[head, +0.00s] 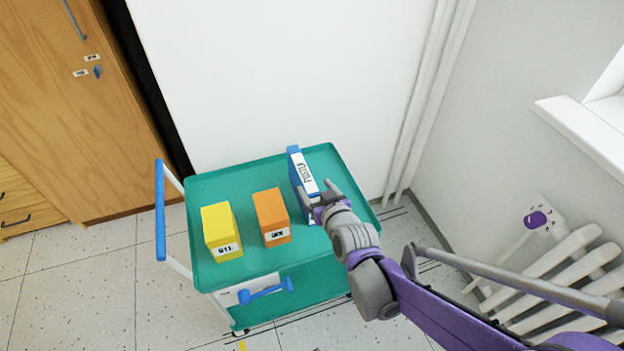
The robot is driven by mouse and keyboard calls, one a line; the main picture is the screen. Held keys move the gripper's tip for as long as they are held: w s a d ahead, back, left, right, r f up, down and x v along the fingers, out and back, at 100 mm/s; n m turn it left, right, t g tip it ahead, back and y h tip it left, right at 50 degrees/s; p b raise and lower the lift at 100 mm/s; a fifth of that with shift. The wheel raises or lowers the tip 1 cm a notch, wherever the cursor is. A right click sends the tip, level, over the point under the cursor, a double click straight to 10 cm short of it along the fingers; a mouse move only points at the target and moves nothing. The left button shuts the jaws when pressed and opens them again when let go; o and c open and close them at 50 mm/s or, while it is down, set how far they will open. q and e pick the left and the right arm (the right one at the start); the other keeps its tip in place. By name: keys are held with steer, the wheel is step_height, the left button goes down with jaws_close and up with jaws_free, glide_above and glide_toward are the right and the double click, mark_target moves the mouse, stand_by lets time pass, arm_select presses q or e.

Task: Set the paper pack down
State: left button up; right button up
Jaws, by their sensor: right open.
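A blue pack with a white label (301,172), which looks like the paper pack, stands upright on the green top tray of a trolley (318,152). My right gripper (321,197) is at the near right side of the pack, with its fingers open. One finger is close to the pack's near end; I cannot tell whether it touches. The gripper hides part of the pack's lower near end. My left gripper is not in view.
A yellow box (221,231) and an orange box (271,216) stand on the tray left of the pack. The trolley has a blue handle (160,210) at its left. A radiator (560,275) is at the right, a wooden cabinet (75,100) at the left.

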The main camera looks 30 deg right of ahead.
steer(key=s+a+f+n+g+y, duration=0.1)
steer(key=s+a+f+g, duration=0.1)
steer(key=s, duration=0.4)
steer(key=s+a+f+g+y, duration=0.1)
steer(key=s+a+f+g, duration=0.1)
steer(key=s+a+g, duration=0.2)
steer(key=s+a+f+n+g+y, duration=0.1)
steer(key=s+a+f+g, duration=0.1)
steer(key=s+a, duration=0.4)
steer(key=s, duration=0.4)
steer(key=shift+n+g, duration=0.3)
steer(key=shift+g, duration=0.1)
